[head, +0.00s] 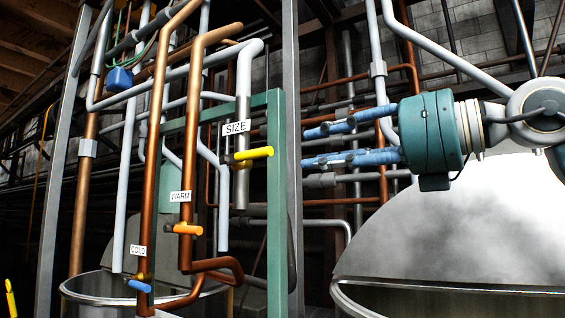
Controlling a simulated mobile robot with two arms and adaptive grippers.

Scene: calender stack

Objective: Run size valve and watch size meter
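The size valve (252,154) has a yellow handle pointing right and sits on a steel pipe (242,180) under a white "SIZE" label (236,127). My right gripper (308,148) comes in from the right, with its blue fingers apart and pointing left toward the valve. Nothing shows between the fingers. A gap in the picture separates the fingertips from the yellow handle, and they do not appear to touch it. I cannot make out a size meter. My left gripper is not in view.
An orange-handled valve (183,228) is labelled "WARM" and a blue-handled valve (138,285) "COLD". A green frame post (276,220) stands beside the size pipe. A round metal tub (100,287) is below left. A large domed vessel (450,235) is at the right.

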